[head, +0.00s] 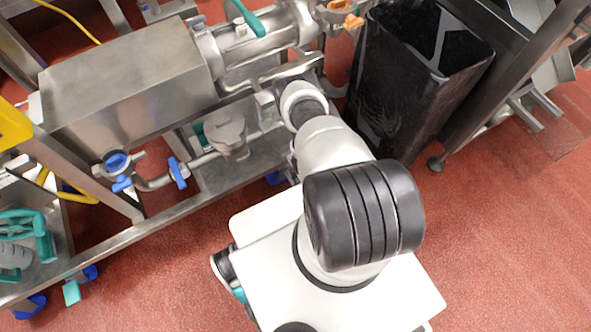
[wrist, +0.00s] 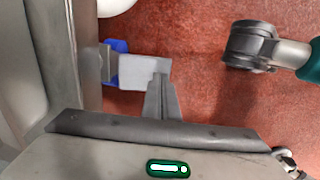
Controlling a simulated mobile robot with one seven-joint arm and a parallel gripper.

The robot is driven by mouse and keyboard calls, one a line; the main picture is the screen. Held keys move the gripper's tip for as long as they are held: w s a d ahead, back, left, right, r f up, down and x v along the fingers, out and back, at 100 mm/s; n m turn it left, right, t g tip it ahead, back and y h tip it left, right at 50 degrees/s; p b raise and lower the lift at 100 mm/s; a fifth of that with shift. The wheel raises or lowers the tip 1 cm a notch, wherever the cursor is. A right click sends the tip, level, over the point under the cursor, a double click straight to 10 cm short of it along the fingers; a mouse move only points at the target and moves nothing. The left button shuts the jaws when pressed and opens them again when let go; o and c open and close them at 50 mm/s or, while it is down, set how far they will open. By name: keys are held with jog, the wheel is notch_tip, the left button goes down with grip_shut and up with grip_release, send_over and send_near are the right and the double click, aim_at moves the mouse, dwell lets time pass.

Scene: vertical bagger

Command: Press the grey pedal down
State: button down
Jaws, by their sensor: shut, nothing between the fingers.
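The grey pedal (wrist: 140,72) is a light grey flat plate beside a blue caster part (wrist: 117,47), left of centre in the wrist view. My gripper (wrist: 161,80) is shut and empty. Its fingertips overlap the pedal's lower right part in the picture; I cannot tell whether they touch it. In the head view my own arm hides the gripper and the pedal. A bit of blue caster (head: 275,178) shows beside my arm under the machine frame.
The steel machine (head: 130,75) with its low frame rail (head: 150,225) stands on the left. A black bin (head: 410,75) stands behind my arm at the right.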

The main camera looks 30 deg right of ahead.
jog(key=f+b, duration=0.1)
jog(key=b, duration=0.1)
jog(key=shift+f+b, duration=0.3)
jog(key=shift+b, duration=0.05)
jog(key=shift+s+f+b, duration=0.15)
jog(key=shift+s+b, duration=0.1)
jog(key=shift+b, duration=0.2)
jog(key=shift+r, duration=0.2)
jog(key=shift+r+p, duration=0.6)
jog(key=shift+r, duration=0.1)
jog(key=shift+r, duration=0.15)
